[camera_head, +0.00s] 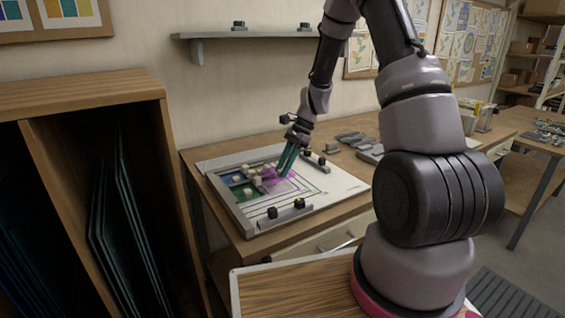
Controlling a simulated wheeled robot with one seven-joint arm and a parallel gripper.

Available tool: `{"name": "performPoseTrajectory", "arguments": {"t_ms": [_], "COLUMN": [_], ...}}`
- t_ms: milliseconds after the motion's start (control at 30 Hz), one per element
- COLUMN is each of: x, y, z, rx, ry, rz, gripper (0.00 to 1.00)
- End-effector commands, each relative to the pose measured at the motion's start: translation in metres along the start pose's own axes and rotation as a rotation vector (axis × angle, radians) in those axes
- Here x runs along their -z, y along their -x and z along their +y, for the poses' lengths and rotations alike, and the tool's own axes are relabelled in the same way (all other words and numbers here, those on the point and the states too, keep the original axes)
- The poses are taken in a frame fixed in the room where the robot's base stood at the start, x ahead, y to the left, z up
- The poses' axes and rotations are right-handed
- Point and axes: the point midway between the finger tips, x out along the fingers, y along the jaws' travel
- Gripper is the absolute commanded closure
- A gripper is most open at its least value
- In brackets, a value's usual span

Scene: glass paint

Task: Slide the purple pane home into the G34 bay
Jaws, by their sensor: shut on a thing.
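Green and blue panes (242,193) lie on the board to the left of the purple one. Several small pale pieces stand near the purple pane's left side. No G34 label is readable at this size, so I cannot tell which bay is G34 or how the pane's edges meet it.
A grey bar with black knobs (285,216) lies along the board's front edge. More grey blocks (347,138) lie behind on the wooden table. A wooden rack (85,92) with dark glass sheets stands at left. A wall shelf (258,35) is above.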

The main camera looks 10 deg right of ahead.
Motion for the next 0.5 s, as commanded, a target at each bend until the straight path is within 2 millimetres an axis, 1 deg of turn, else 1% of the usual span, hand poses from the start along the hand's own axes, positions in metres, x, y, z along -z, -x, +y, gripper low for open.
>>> {"name": "performPoseTrajectory", "arguments": {"t_ms": [200, 500], "x": [0.011, 0.020], "y": [-0.019, -0.035], "z": [0.000, 0.000], "rx": [-0.002, 0.000], "ry": [-0.003, -0.002], "rz": [-0.002, -0.001], "gripper": [1.00, 1.00]}}
